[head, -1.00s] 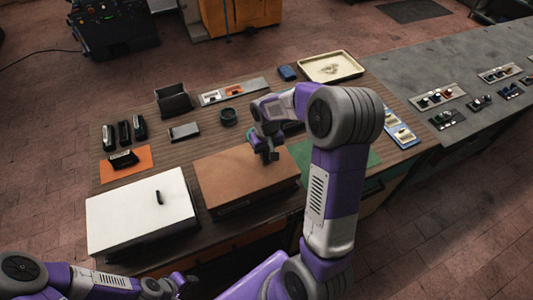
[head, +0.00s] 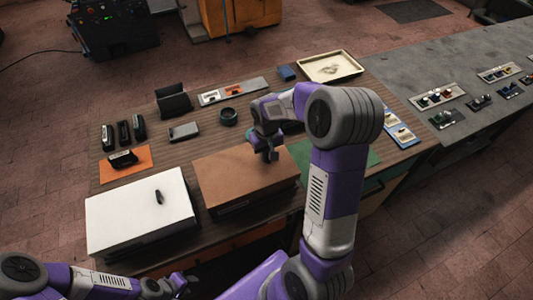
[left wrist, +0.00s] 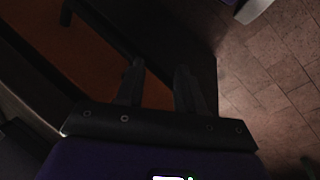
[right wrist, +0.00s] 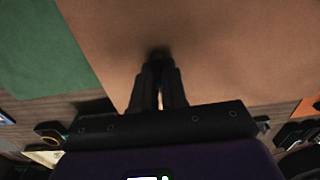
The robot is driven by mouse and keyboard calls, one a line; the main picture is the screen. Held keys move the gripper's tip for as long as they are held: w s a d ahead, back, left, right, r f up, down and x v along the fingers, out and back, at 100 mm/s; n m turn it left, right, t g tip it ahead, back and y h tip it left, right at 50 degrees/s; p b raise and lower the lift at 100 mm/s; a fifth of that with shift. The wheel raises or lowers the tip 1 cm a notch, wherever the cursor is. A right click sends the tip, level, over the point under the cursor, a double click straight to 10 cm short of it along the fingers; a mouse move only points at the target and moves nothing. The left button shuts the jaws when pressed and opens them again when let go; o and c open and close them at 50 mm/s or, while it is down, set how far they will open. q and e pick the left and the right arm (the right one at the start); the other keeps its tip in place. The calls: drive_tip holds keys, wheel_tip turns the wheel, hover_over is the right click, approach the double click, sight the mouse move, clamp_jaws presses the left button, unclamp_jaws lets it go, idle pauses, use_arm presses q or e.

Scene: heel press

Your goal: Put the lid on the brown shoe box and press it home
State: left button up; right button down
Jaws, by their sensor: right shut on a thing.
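The brown shoe box (head: 252,201) stands on the wooden bench in the head view, a small label on its front. Its brown lid (head: 228,172) lies over the top; I cannot tell whether it is fully seated. My right gripper (head: 268,155) is above the lid's right part. In the right wrist view, its fingers (right wrist: 160,68) are close together on a small dark knob (right wrist: 158,53) on the lid, mostly hidden by them. My left gripper (head: 182,285) is low, in front of the bench edge; its fingers (left wrist: 160,82) are apart and empty in the left wrist view.
A white box (head: 130,205) with a dark knob stands left of the brown box. Staplers (head: 123,132), a dark holder (head: 173,101), a black ring (head: 228,117) and a cream tray (head: 330,68) are behind. A green mat (head: 300,152) lies to the right.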

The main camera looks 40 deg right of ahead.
drive_tip(key=shift+f, duration=0.15)
drive_tip(key=c, duration=1.1)
unclamp_jaws()
drive_tip(key=shift+a, duration=0.1)
drive_tip(key=o, duration=0.4)
drive_tip(key=shift+o, duration=0.2)
drive_tip(key=shift+r+p, duration=2.7)
drive_tip(key=shift+r, duration=0.9)
